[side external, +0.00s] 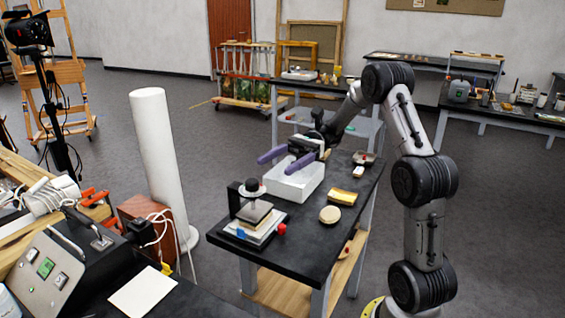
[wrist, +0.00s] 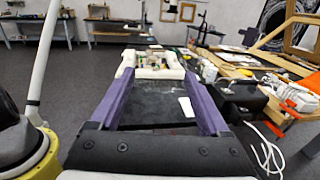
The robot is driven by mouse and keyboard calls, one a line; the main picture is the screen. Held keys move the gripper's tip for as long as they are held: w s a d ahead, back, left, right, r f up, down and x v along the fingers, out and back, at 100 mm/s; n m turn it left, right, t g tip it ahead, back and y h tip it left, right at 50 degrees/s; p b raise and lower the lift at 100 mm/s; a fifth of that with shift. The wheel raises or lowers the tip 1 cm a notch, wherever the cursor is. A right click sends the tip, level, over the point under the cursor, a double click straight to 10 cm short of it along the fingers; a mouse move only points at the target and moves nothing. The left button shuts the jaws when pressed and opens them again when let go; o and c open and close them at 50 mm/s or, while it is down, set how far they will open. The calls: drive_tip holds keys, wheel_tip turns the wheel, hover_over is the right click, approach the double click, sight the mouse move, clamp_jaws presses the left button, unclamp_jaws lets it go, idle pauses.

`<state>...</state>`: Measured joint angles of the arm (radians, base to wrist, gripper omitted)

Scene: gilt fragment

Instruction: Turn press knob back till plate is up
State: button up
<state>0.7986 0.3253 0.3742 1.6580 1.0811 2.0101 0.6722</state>
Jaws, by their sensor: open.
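The small press (side external: 256,232) stands at the near left end of the black table. Its dark round knob (side external: 251,185) sits on top, above a greyish plate (side external: 254,212) over a pale, layered base. I cannot tell whether the plate touches the layers beneath. My gripper (side external: 276,165) is open, with two long purple fingers spread apart above the far side of a white box (side external: 295,185). It is up and behind the press, apart from the knob. In the wrist view the open fingers (wrist: 159,73) frame a dark surface; I cannot make out the press there.
A round tan disc (side external: 330,215), a yellow pad (side external: 342,196) and a small bowl (side external: 364,158) lie on the table's right side. A tall white cylinder (side external: 160,165) stands left of the table. A control box (side external: 50,265) is at the near left.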

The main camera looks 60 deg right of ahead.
drive_tip(key=shift+s+a+r, duration=0.1)
drive_tip(key=shift+s, duration=0.2)
